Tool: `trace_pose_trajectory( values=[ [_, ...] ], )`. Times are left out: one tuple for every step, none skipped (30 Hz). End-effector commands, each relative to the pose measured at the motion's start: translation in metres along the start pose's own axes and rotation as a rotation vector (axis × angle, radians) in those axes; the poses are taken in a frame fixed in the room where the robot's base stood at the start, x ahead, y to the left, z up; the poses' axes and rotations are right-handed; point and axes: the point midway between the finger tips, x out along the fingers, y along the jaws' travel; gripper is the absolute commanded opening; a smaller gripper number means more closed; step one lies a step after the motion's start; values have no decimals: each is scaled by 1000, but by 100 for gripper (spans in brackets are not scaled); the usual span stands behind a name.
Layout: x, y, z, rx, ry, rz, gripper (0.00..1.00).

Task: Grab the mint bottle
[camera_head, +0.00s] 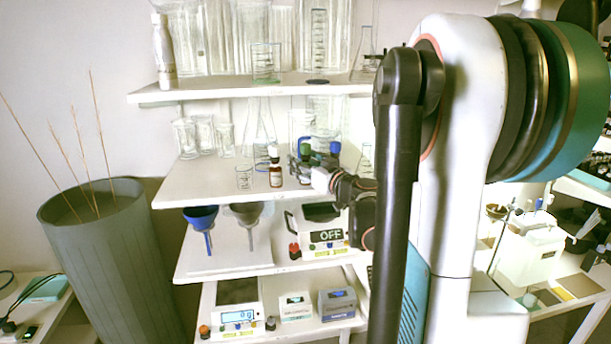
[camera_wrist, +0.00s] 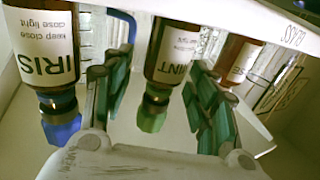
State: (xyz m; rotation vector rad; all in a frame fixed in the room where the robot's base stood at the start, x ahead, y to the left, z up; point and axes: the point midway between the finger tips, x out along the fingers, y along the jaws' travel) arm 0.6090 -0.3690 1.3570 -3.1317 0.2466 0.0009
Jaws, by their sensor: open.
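The mint bottle (camera_wrist: 172,60) is brown glass with a white label and a green cap. In the wrist view it appears upside down at the centre, between the two green-padded fingers of my gripper (camera_wrist: 158,98). The fingers are open, with a visible gap on each side of the bottle. In the head view my gripper (camera_head: 308,170) reaches in from the right at the middle shelf, among the small bottles, and partly hides them.
The iris bottle (camera_wrist: 45,45), blue-capped, stands close on the left in the wrist view. Another brown bottle (camera_wrist: 238,58) stands close on the right; a white-capped bottle (camera_head: 275,170) shows in the head view. Glassware stands around them on the middle shelf (camera_head: 190,190).

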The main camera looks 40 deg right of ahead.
Motion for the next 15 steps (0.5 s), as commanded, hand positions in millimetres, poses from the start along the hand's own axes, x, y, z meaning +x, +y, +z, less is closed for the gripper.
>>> trace_pose_trajectory(
  values=[
    [0,0,0,0,0,0,53],
    [0,0,0,0,0,0,53],
    [0,0,0,0,0,0,53],
    [-1,0,0,0,0,0,49],
    [-1,0,0,0,0,0,42],
    [-1,0,0,0,0,0,33],
    [-1,0,0,0,0,0,26],
    [-1,0,0,0,0,0,19],
    [-1,0,0,0,0,0,10],
    [-1,0,0,0,0,0,4],
    [-1,0,0,0,0,0,4],
    [-1,0,0,0,0,0,4],
    [-1,0,0,0,0,0,4],
    [-1,0,0,0,0,0,4],
    [-1,0,0,0,0,0,4]
  ],
)
